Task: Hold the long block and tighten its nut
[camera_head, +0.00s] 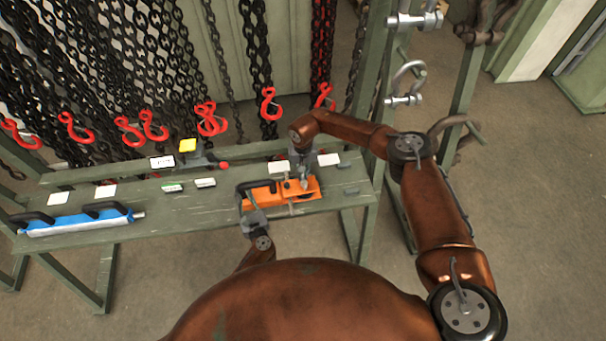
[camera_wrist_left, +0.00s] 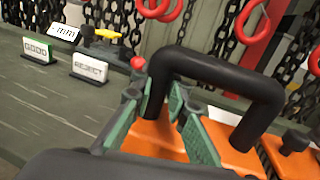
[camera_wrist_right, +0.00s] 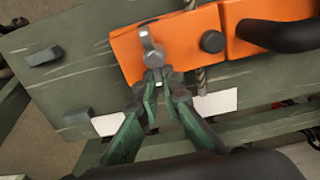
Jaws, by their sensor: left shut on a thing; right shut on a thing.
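The long orange block (camera_head: 313,188) lies on the green bench, with a black bar handle at its left end. My left gripper (camera_head: 252,196) is shut on one leg of that handle (camera_wrist_left: 225,70), as the left wrist view shows. A small metal piece with a rounded top (camera_wrist_right: 150,45), seemingly the nut or its lever, stands at the other end of the block in the right wrist view. My right gripper (camera_wrist_right: 163,80) is shut on its lower end, beside the orange face. The fingers partly hide the grip, so the thread is not clear.
A blue bar with black handles (camera_head: 75,224) lies at the bench's left. A GOOD card (camera_wrist_left: 38,50) and a REJECT card (camera_wrist_left: 90,67) stand near a device with a yellow top (camera_head: 187,145). Chains with red hooks (camera_head: 270,104) hang behind. Small dark blocks (camera_wrist_right: 43,55) lie on the bench.

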